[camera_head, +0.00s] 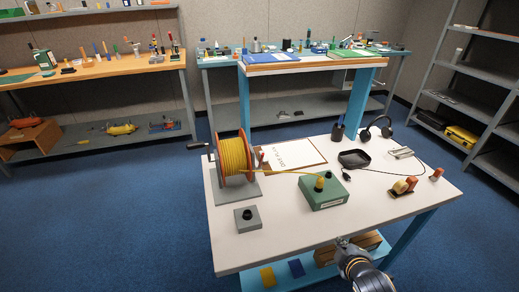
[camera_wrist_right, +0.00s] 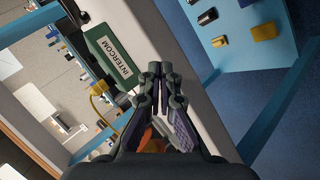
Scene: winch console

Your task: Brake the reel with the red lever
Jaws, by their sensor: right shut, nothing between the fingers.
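The cable reel (camera_head: 236,157), wound with yellow cable between orange flanges, stands upright on a grey base at the left of the white table. A small red part (camera_head: 265,157), possibly the red lever, shows just right of the reel; its position is too small to read. A dark crank handle (camera_head: 197,145) sticks out to the left. Yellow cable runs to a green intercom box (camera_head: 323,190). My right gripper (camera_head: 345,240) is at the table's front edge, shut and empty, away from the reel. In the wrist view its fingers (camera_wrist_right: 161,72) are together. My left gripper is out of view.
A grey box with a black knob (camera_head: 248,218) sits at front left. A clipboard (camera_head: 293,153), black tray (camera_head: 354,158), headset (camera_head: 378,130) and tape dispenser (camera_head: 403,187) occupy the back and right. The table's front middle is clear. A lower blue shelf (camera_head: 320,272) lies below.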

